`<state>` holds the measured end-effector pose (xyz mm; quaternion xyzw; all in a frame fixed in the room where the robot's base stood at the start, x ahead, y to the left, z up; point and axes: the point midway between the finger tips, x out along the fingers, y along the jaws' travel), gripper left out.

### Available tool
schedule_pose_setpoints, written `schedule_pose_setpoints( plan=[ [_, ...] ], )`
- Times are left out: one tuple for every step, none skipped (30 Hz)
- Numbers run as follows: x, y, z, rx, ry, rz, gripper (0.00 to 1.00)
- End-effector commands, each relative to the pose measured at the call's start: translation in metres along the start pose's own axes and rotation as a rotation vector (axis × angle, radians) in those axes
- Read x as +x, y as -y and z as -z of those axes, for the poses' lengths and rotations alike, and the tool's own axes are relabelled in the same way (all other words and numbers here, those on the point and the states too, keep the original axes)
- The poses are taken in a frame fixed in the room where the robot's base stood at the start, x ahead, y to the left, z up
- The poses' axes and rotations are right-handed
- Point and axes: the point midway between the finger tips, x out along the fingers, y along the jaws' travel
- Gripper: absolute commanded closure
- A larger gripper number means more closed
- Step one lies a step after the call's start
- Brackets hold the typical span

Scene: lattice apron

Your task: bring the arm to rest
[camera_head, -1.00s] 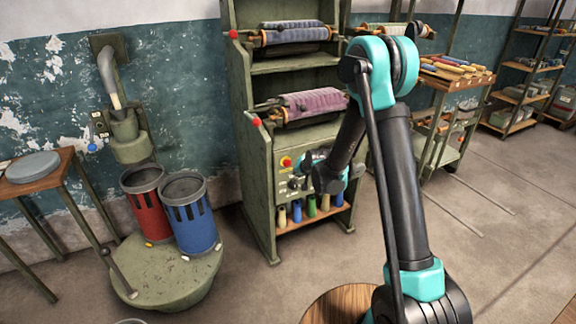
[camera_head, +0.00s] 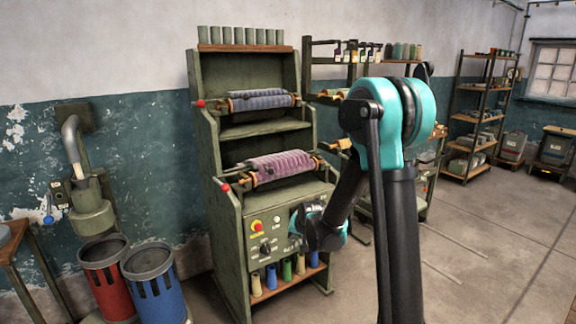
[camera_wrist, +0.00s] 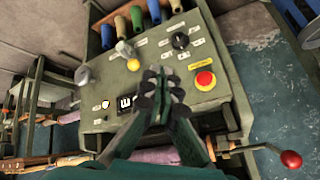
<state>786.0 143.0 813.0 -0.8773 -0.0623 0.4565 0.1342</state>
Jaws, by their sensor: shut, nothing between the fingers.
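My arm is turquoise and black and stands in the right middle of the head view, its elbow high and its forearm folded down toward the machine. My gripper (camera_wrist: 160,82) shows in the wrist view with its two dark fingers together and nothing between them. It is in front of the grey-green control panel (camera_wrist: 209,112), and I cannot tell the gap. In the head view the wrist end hides part of this panel (camera_head: 250,238).
A red-knobbed lever (camera_wrist: 291,159) sticks out. Red (camera_head: 110,285) and blue (camera_head: 157,290) bins stand left of the machine. Open floor (camera_head: 480,255) lies at right.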

Motion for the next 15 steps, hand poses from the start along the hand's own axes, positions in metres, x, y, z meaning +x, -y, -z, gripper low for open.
schedule_pose_setpoints(
  plan=[
    [-0.019,-0.013,-0.005,-0.005,0.008,-0.019,1.00],
    [-0.029,-0.021,-0.008,-0.013,0.015,-0.029,1.00],
    [-0.042,-0.030,-0.013,-0.020,0.023,-0.044,1.00],
    [-0.052,-0.037,-0.017,-0.027,0.030,-0.054,1.00],
    [-0.061,-0.044,-0.022,-0.033,0.037,-0.065,1.00],
    [-0.074,-0.054,-0.028,-0.041,0.046,-0.078,1.00],
    [-0.083,-0.060,-0.033,-0.047,0.054,-0.088,1.00],
    [-0.092,-0.067,-0.039,-0.052,0.061,-0.097,1.00],
    [-0.104,-0.076,-0.047,-0.059,0.071,-0.110,1.00],
    [-0.113,-0.082,-0.053,-0.064,0.080,-0.119,1.00],
    [-0.121,-0.088,-0.060,-0.071,0.087,-0.128,1.00],
    [-0.132,-0.097,-0.069,-0.076,0.098,-0.140,1.00],
    [-0.140,-0.103,-0.076,-0.083,0.107,-0.149,1.00],
    [-0.147,-0.109,-0.084,-0.087,0.114,-0.158,1.00],
    [-0.158,-0.117,-0.095,-0.094,0.126,-0.170,1.00]
  ],
)
